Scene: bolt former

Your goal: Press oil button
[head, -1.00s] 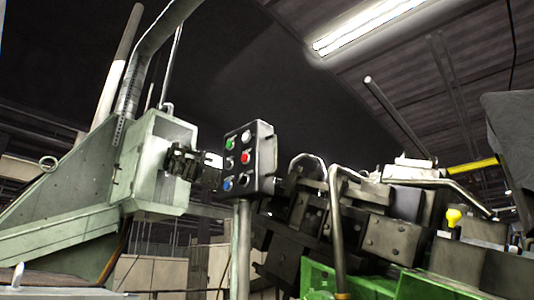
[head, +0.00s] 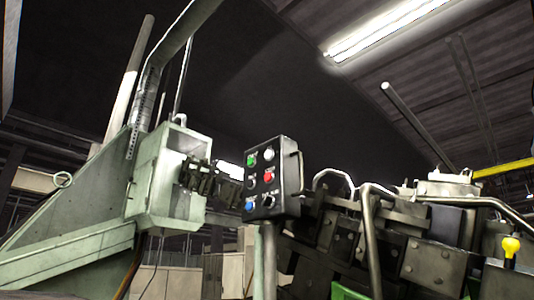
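A dark control box (head: 272,178) stands on a grey post (head: 264,262) near the middle of the head view. Its face carries a green button (head: 251,160), a white button (head: 268,154), a red button (head: 268,177), a blue button (head: 249,206) and dark knobs or switches. Labels are too small to read, so I cannot tell which one is the oil button. Neither of my grippers is in view.
A pale green machine housing (head: 165,180) stands to the left of the box, with a dark linkage (head: 210,180) between them. To the right is dark machinery (head: 420,250) with bent metal pipes and a yellow knob (head: 511,246).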

